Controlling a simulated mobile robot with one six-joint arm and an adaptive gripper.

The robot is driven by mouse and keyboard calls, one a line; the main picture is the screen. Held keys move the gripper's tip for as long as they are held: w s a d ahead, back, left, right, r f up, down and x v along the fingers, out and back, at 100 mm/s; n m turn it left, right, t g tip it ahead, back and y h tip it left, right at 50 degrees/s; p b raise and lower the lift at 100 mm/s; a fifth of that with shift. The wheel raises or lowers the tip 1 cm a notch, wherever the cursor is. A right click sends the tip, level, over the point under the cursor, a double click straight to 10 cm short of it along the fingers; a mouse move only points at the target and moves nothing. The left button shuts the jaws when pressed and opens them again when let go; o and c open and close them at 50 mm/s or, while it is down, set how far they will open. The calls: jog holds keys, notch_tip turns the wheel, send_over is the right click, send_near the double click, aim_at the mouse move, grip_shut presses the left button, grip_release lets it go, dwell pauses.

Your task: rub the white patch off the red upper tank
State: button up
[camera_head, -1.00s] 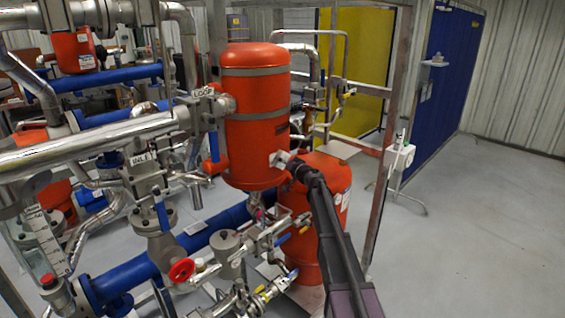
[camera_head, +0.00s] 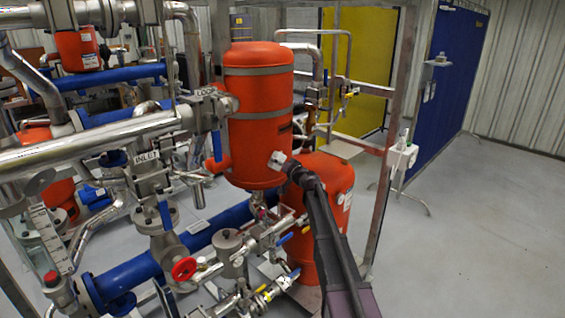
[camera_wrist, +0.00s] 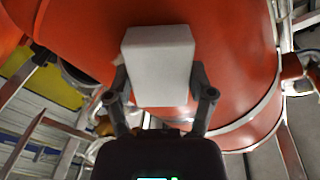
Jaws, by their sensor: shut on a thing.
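The red upper tank (camera_head: 257,145) is an upright cylinder with grey metal bands in the head view. It also fills much of the wrist view (camera_wrist: 235,60). My gripper (camera_wrist: 160,84) is shut on a pale grey-white block (camera_wrist: 158,45), with one finger on each side. In the head view the block (camera_head: 277,160) is at the lower right front of the tank, against or very close to its surface. I cannot tell whether it touches. No white patch can be made out on the tank, and the block hides the surface behind it.
A second red tank (camera_head: 335,180) stands low, right behind my arm. Pipes and valves, one with a red handwheel (camera_head: 184,269), crowd the left and front. A metal frame post (camera_head: 385,165) rises at the right. The floor (camera_head: 470,240) beyond is mostly clear.

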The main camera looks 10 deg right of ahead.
jog(key=shift+s+a, duration=0.25)
jog(key=shift+a, duration=0.15)
jog(key=shift+s, duration=0.15)
jog(key=shift+v, duration=2.9)
jog(key=shift+d, duration=0.1)
jog(key=shift+v, duration=1.45)
jog(key=shift+s, duration=0.15)
